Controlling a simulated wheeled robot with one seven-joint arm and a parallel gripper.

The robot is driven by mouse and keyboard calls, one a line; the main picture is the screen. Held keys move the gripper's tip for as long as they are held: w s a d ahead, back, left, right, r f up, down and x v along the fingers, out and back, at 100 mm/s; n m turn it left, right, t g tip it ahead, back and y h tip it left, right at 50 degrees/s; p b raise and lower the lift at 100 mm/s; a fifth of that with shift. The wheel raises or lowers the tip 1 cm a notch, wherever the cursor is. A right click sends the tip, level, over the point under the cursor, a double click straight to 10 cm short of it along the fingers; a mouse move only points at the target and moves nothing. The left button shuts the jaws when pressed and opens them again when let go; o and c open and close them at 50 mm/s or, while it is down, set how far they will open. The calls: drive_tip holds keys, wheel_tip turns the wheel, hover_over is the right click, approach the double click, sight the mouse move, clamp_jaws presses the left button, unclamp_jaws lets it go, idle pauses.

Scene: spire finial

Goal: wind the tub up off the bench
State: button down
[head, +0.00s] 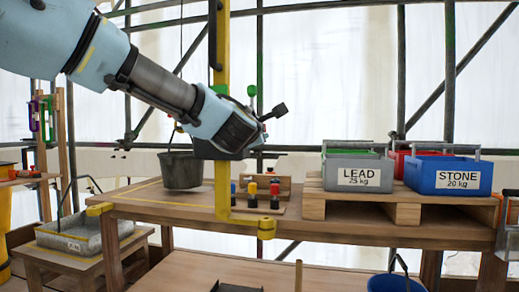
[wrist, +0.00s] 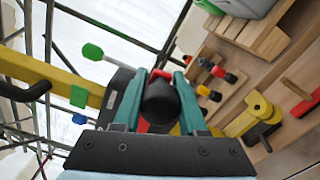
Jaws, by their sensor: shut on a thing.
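The dark grey tub (head: 181,171) hangs or stands at the left of the wooden bench (head: 330,227), with a thin rope running up from its handle. I cannot tell whether its base touches the bench top. A yellow post (head: 222,50) rises beside it. My gripper (head: 258,128) is in front of the post, above the bench. In the wrist view my gripper (wrist: 160,92) has its teal fingers shut on a round black crank knob (wrist: 160,103). The crank's arm and the winch behind are mostly hidden by my gripper.
Small coloured knobs (head: 263,190) stand mid-bench. A yellow bracket (head: 266,228) sits at the front edge. A blue bucket (head: 392,284) is below.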

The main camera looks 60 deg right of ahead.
drive_tip(key=w+r+n+b, duration=0.1)
drive_tip(key=w+r+n, duration=0.2)
drive_tip(key=r+n, duration=0.3)
drive_tip(key=shift+w+a+r+n, duration=0.4)
drive_tip(key=shift+a+r, duration=0.05)
drive_tip(key=shift+r, duration=0.85)
drive_tip(key=shift+c, duration=2.3)
unclamp_jaws()
drive_tip(key=b+v, duration=0.4)
drive_tip(key=v, duration=0.7)
drive_tip(key=shift+d+f, duration=0.1)
